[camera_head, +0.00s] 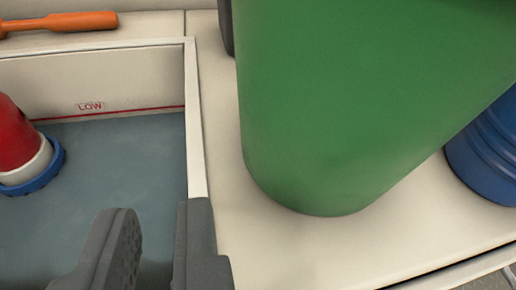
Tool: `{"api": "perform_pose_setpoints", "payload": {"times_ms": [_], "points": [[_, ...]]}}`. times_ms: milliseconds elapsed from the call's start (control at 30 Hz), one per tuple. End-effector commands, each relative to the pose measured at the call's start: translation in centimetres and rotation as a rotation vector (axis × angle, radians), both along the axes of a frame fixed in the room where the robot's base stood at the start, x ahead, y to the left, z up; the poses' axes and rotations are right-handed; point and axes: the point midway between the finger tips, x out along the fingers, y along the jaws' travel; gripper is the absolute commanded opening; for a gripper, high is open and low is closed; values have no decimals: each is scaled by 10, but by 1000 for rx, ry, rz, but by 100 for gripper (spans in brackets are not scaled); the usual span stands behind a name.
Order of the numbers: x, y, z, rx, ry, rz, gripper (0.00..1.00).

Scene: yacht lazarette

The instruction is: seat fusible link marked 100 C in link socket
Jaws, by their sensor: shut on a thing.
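My gripper (158,240) shows at the bottom left, with two dark grey fingers. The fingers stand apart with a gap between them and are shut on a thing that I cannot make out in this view. They are over the right end of a pale, open-topped bin (196,120) with a blue-grey floor or liquid. I cannot see a fusible link marked 100 C or a link socket.
A large green tapered body (345,100) stands close on the pale ledge (270,235), right of my gripper. A blue ribbed container (488,150) is at the far right. A red-and-white object with a blue ring (22,150) is inside the bin. An orange tool (60,22) lies behind.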

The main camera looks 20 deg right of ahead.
Motion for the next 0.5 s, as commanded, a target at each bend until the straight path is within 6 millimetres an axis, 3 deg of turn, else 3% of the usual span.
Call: {"api": "perform_pose_setpoints", "payload": {"times_ms": [100,367,500], "points": [[13,-10,-4,1,4,-1,0],[26,-18,-3,0,-1,0,0],[25,-18,-25,0,6,0,0]]}}
